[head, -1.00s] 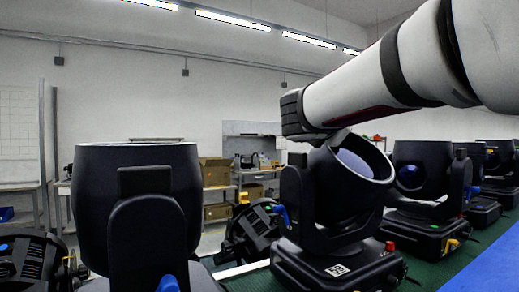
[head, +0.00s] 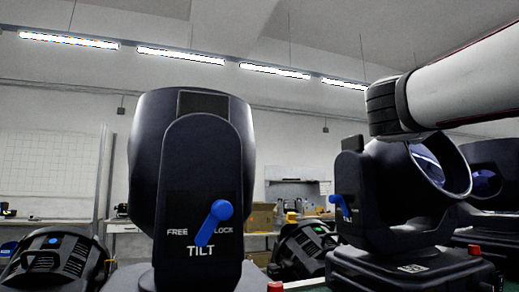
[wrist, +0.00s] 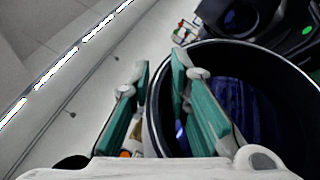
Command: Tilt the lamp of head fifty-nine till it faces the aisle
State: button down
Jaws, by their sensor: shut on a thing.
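The lamp of head fifty-nine (head: 395,185) is a black drum in a yoke, at the right of the head view, its mouth tipped to the right and somewhat up. The base's label (head: 412,268) is too small to read now, but showed 59 earlier. A blue lever (head: 342,204) sits on the yoke's left side. My gripper (wrist: 160,62) is shut on the near rim of the lamp, one teal-padded finger inside the mouth and one outside. In the head view my wrist covers the fingers. The lamp's dark inside (wrist: 245,110) shows in the wrist view.
A nearer head (head: 200,150) stands upright at centre left, its blue lever (head: 214,222) between FREE and LOCK marks. Another head (head: 490,180) stands close on the right. Low lamps (head: 55,262) and (head: 303,250) lie behind. Shelves with boxes (head: 262,216) are at the back.

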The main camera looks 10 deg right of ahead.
jog(key=shift+s+d+f+b, duration=0.25)
jog(key=shift+s+f+b, duration=0.55)
jog(key=shift+f+b, duration=0.3)
jog(key=shift+s+d+f+b, duration=0.2)
jog(key=shift+s+f+b, duration=0.65)
jog(key=shift+b, duration=0.4)
jog(key=c, duration=1.5)
grip_release()
jog(key=shift+w+d, duration=0.1)
jog(key=shift+r, duration=0.15)
jog(key=shift+a, duration=0.2)
jog(key=v, duration=1.2)
